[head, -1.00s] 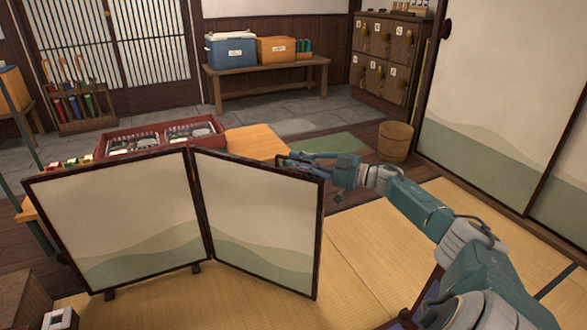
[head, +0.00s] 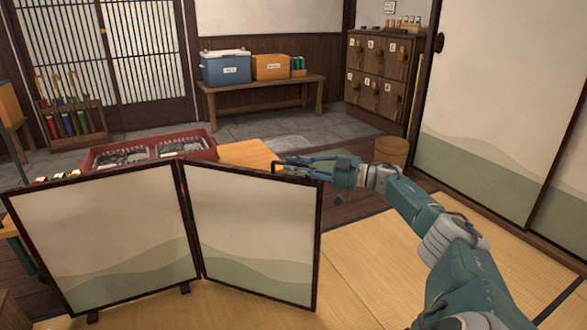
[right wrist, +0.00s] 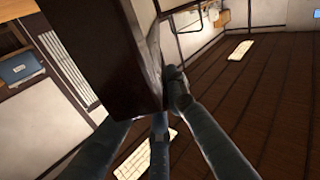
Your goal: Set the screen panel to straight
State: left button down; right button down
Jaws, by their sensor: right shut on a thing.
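The folding screen has two cream panels with green hill shapes and dark frames. Its left panel (head: 105,235) and right panel (head: 250,230) meet at a hinge in a shallow bend. My right gripper (head: 282,166) is at the top right corner of the right panel, partly behind the frame. It is shut on that panel's frame. In the right wrist view the dark frame (right wrist: 105,65) stands large between the fingers of my gripper (right wrist: 165,105). The exact contact is partly hidden. My left gripper is out of view.
Behind the screen, a red tray box (head: 150,146) sits on a low table (head: 250,153). A wooden bucket (head: 391,151) stands behind my right arm. Sliding doors (head: 500,110) line the right side. The tatami (head: 365,265) right of the screen is clear.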

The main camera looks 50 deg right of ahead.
jog(key=shift+d+r, duration=0.2)
jog(key=shift+r, duration=0.15)
jog(key=c, duration=1.9)
grip_release()
jog(key=shift+o, duration=0.4)
jog(key=shift+a, duration=0.15)
jog(key=shift+f, duration=0.2)
jog(key=v, duration=1.2)
jog(key=shift+r, duration=0.1)
